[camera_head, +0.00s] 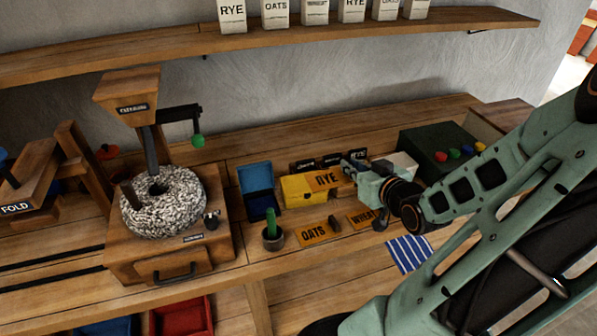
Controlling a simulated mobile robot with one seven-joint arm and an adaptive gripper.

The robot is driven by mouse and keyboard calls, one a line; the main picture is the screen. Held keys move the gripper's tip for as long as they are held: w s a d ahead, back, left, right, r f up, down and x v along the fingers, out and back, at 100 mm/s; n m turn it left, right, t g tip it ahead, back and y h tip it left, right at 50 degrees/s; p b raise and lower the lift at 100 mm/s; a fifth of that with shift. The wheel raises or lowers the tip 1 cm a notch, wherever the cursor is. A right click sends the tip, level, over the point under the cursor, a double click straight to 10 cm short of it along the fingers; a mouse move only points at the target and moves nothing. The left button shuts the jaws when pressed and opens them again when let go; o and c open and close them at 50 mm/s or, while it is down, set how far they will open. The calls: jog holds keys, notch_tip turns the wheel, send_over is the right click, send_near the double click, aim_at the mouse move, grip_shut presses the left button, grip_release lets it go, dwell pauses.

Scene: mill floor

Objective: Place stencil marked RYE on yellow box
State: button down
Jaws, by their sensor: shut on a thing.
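My gripper (350,168) reaches in from the right over the bench, shut on the right end of an orange stencil marked RYE (326,180). The stencil overlaps the right part of the yellow box (294,193) in this view. I cannot tell whether it touches the box or is held just above it. The box sits at the middle of the bench, right of an open blue box (257,187). The fingertips are small and partly hidden by the gripper's own body.
Stencils marked OATS (318,232) and WHEAT (363,218) lie in front. A cup with a green-handled tool (272,238) stands left of them. A striped cloth (408,253) lies at the bench edge. Small dark labels (304,165) stand behind. A stone mill (165,205) stands left.

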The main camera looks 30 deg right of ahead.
aim_at(336, 184)
jog(key=b+x, duration=0.1)
jog(key=x, duration=0.4)
jog(key=a+f+b+x, duration=0.1)
jog(key=x, duration=0.4)
jog(key=a+f+b+x, duration=0.1)
jog(key=x, duration=0.4)
jog(key=shift+f, duration=0.35)
jog(key=shift+w+f, duration=0.5)
jog(key=shift+f, duration=0.15)
jog(key=shift+d+f, duration=0.1)
jog(key=shift+f, duration=1.4)
jog(key=shift+f, duration=0.15)
jog(key=c, duration=2)
grip_release()
jog(key=shift+o, duration=0.2)
jog(key=shift+r, duration=0.2)
jog(key=v, duration=1.2)
jog(key=shift+s+f, duration=0.1)
